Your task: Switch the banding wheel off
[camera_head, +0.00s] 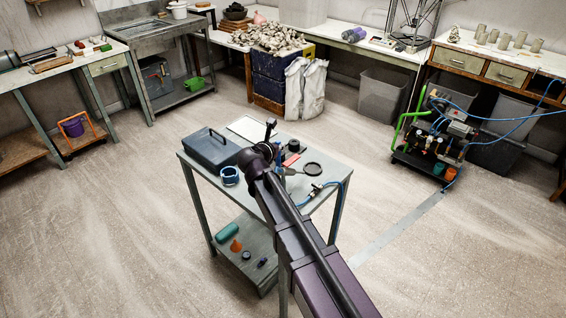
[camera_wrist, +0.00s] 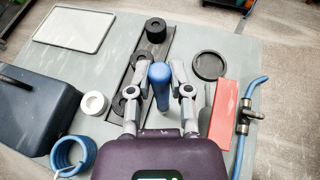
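In the wrist view my gripper (camera_wrist: 160,68) has its two fingers on either side of an upright blue rounded handle (camera_wrist: 160,88). The fingertips are very close to the handle; I cannot tell whether they touch it. The handle's lower end stands by a dark strip (camera_wrist: 143,70) with black round pieces, and its base is not clear. A black round disc with a raised rim (camera_wrist: 209,66) lies to the right of the fingers; I cannot tell whether it is the banding wheel. In the head view my arm hides most of this spot.
The grey bench (camera_head: 205,170) also bears a dark toolbox (camera_head: 210,148), a blue coil (camera_head: 230,175), a white roll (camera_wrist: 94,103), a red block (camera_wrist: 225,112) and a blue hose with a valve (camera_wrist: 246,115). Open floor surrounds the bench. A compressor cart (camera_head: 436,135) stands at right.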

